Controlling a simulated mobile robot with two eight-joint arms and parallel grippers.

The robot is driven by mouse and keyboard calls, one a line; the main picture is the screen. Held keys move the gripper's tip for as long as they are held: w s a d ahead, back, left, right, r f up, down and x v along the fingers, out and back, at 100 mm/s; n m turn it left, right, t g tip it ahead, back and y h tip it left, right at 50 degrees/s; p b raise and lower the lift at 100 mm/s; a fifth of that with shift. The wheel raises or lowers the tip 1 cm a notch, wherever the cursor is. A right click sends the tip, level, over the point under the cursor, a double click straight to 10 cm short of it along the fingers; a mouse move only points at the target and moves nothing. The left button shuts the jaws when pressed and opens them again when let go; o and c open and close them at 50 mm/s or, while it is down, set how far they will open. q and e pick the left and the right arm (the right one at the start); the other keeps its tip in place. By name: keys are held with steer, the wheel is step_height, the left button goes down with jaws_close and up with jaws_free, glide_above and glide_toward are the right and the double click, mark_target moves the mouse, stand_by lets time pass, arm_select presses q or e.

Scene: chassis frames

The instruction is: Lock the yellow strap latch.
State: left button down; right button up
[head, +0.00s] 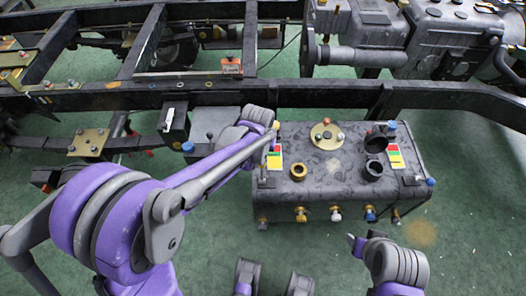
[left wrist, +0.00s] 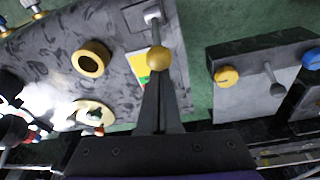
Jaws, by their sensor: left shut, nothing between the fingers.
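The yellow strap latch shows as a yellow ball knob (left wrist: 159,57) on a short grey lever in the left wrist view. It also shows in the head view (head: 276,125), at the back left corner of the dark grey tank (head: 330,185). My left gripper (left wrist: 158,78) is shut with nothing between its fingers. Its tips are right at the yellow knob, partly overlapping it in view; I cannot tell whether they touch. My right gripper (head: 356,243) is low in front of the tank, apart from it, and its opening is unclear.
The tank top carries a brass ring port (head: 298,172), black ports (head: 376,142) and coloured labels (head: 394,157). Several valves (head: 301,214) stick out of its front. A dark chassis rail (head: 450,95) runs behind it. Green floor (head: 470,220) is free at the right.

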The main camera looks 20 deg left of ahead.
mark_target(264, 166)
arm_select(q)
steer(key=s+t, duration=0.1)
steer(key=s+r+t, duration=0.1)
steer(key=shift+s+d+t+y, duration=0.3)
steer(key=shift+d+y, duration=0.1)
steer(key=s+t, duration=0.2)
steer(key=s+d+t+y+b, duration=0.1)
steer(key=t, duration=0.1)
steer(key=shift+s+r, duration=0.1)
steer(key=shift+s, duration=0.3)
steer(key=shift+r+p, duration=0.7)
steer(key=shift+r, duration=0.1)
steer(key=w+r+p, duration=0.3)
steer(key=r, duration=0.1)
steer(key=s+d+r+p, duration=0.1)
steer(key=s+d+r, duration=0.1)
steer(key=s, duration=0.7)
steer(key=shift+r, duration=0.5)
